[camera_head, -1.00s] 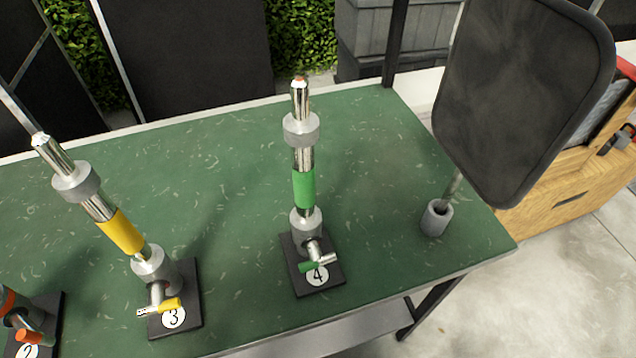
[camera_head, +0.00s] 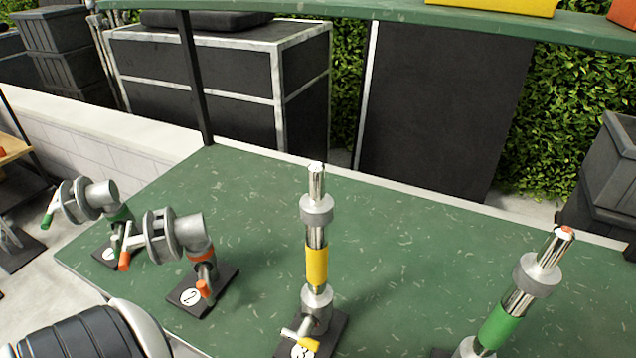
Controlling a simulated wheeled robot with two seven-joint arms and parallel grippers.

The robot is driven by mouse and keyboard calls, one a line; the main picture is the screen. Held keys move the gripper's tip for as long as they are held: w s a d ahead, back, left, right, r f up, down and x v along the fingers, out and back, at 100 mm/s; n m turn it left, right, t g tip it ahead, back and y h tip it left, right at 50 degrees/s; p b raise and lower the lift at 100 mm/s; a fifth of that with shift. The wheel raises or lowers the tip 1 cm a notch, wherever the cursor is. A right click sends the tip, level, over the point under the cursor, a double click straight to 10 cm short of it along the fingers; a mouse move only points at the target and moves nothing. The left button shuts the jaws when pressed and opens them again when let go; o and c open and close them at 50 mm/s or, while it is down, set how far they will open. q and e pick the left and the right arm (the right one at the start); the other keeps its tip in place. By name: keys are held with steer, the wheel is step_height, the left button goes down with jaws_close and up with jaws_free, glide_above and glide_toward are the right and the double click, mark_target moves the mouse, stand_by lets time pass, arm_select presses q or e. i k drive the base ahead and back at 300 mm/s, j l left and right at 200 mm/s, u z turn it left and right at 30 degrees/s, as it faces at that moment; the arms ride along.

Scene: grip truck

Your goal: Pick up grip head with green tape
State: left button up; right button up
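A grey grip head (camera_head: 84,198) with a round clamp disc stands at the left end of the green table, over green tape (camera_head: 122,215) and a green-tipped handle. A second grey grip head (camera_head: 168,234), with orange tape and orange-tipped handles, stands just right of it on a black base marked 2. A steel post with green tape (camera_head: 497,327) leans at the right edge of the table view, its base cut off by the frame. My left and right grippers are not in view; a black ribbed part of my arm (camera_head: 85,338) shows at the lower left.
A steel post with yellow tape (camera_head: 316,265) stands upright on base 3 mid-table. A dark table support (camera_head: 193,85) rises at the back left to a green shelf (camera_head: 400,14) overhead. The back middle of the green table (camera_head: 410,230) is bare.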

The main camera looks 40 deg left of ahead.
mark_target(105, 193)
steer(key=k+l+u, duration=0.1)
steer(key=u, duration=2.4)
steer(key=i+j, duration=0.1)
steer(key=j, duration=0.45)
steer(key=j+z, duration=0.15)
steer(key=j, duration=0.4)
steer(key=i+j, duration=0.05)
